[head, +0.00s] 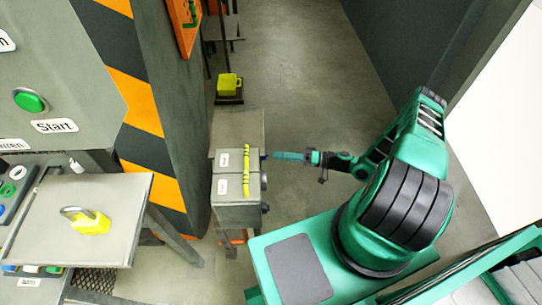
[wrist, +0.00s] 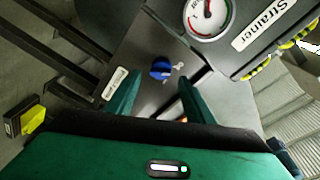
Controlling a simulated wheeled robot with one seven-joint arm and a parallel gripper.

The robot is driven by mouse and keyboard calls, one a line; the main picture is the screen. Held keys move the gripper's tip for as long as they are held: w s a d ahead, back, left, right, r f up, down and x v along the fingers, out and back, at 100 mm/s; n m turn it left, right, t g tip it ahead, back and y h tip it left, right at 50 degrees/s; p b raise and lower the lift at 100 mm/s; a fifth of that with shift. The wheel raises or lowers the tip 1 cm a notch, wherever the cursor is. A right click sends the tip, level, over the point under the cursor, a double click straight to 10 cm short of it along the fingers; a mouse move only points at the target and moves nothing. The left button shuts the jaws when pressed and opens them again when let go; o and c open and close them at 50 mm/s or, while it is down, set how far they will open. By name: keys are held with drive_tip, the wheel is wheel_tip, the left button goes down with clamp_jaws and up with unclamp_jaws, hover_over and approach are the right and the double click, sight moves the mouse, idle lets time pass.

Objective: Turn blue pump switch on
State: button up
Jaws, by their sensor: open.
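The blue pump switch (wrist: 161,68) is a round blue knob on a dark grey panel (wrist: 150,95) in the wrist view. A small white label (wrist: 115,84) sits to its left, too blurred to read, and faint marks lie to its right. My gripper (wrist: 160,88) is open, its two green fingers apart on either side below the knob, with nothing between them. Whether the fingers touch the panel, I cannot tell. In the head view my gripper (head: 276,156) points left at the side of a grey box (head: 237,215), very close to it. The switch's turned position is unclear.
A round gauge (wrist: 207,14) and a "Strainer" label (wrist: 270,24) are above right of the switch. Black knobs (head: 265,208) stick out of the box's side. A shelf with a yellow padlock (head: 92,224) stands at left. The floor (head: 300,70) beyond my arm is clear.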

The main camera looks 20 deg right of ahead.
drive_tip(key=shift+x, duration=1.85)
drive_tip(key=shift+c, duration=0.6)
drive_tip(key=c, duration=0.9)
drive_tip(key=shift+o, duration=0.2)
drive_tip(key=shift+w+d+r+m+g+h, duration=0.15)
drive_tip(key=shift+m+g, duration=0.3)
drive_tip(key=shift+m, duration=1.95)
drive_tip(key=shift+f+m+g+h, duration=0.1)
drive_tip(key=shift+m+g, duration=0.3)
drive_tip(key=shift+m, duration=2)
drive_tip(key=shift+w+d+r+m+g+h, duration=0.15)
drive_tip(key=shift+m+g, duration=0.3)
drive_tip(key=shift+m, duration=1.95)
drive_tip(key=shift+a, duration=0.1)
